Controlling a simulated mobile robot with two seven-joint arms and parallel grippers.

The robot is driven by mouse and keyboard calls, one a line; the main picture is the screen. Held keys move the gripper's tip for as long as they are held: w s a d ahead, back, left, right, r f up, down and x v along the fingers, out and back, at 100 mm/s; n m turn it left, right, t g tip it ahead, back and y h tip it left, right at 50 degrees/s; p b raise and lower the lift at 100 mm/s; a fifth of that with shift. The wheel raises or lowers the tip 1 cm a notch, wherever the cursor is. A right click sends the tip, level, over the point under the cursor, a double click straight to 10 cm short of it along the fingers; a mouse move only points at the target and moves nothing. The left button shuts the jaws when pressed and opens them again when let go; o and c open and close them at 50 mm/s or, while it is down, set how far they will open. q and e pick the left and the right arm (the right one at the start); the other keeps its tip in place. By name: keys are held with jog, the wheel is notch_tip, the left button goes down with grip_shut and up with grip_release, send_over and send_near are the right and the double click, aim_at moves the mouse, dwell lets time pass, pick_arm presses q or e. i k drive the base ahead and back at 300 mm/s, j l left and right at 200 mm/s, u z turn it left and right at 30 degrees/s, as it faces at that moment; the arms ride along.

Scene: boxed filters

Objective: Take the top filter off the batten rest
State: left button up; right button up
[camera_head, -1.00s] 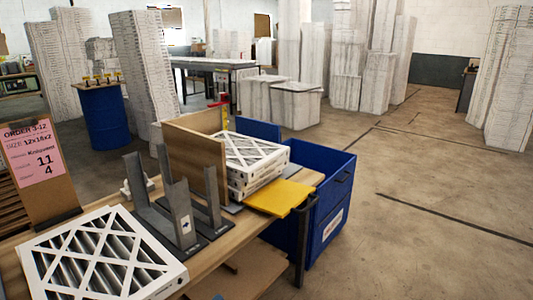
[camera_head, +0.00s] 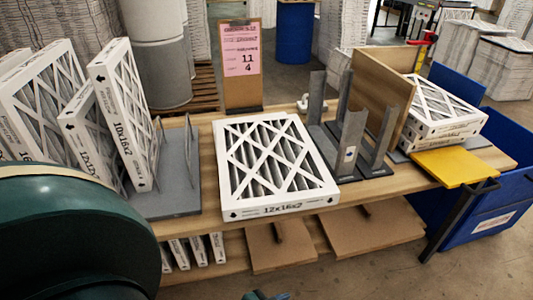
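A white-framed filter (camera_head: 272,165) with diagonal cross strips and dark pleats lies flat on the wooden bench, left of the grey uprights. Its near edge reads 12x16x2. The batten rest under it is hidden, and I cannot tell whether another filter lies beneath. A dark green rounded part of my arm fills the lower left. A small dark piece shows at the bottom edge; I cannot tell what it is. Neither gripper shows clearly.
Upright filters (camera_head: 122,112) stand in a grey rack at left, one marked 10x16x2. Grey uprights (camera_head: 350,142) and a wooden board (camera_head: 378,92) stand right of the flat filter. Beyond are stacked filters (camera_head: 440,112), a yellow plate (camera_head: 453,167) and a blue bin (camera_head: 480,212). A pink order card (camera_head: 240,58) stands behind.

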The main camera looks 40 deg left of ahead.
aim_at(268, 165)
jog(key=l+u, duration=0.15)
jog(key=u, duration=0.25)
jog(key=i+l+u, duration=0.1)
jog(key=u, duration=0.3)
jog(key=l+u, duration=0.2)
jog(key=u, duration=0.15)
jog(key=l+u, duration=0.25)
jog(key=l, duration=0.3)
jog(key=l+u, duration=0.3)
jog(key=l, duration=0.2)
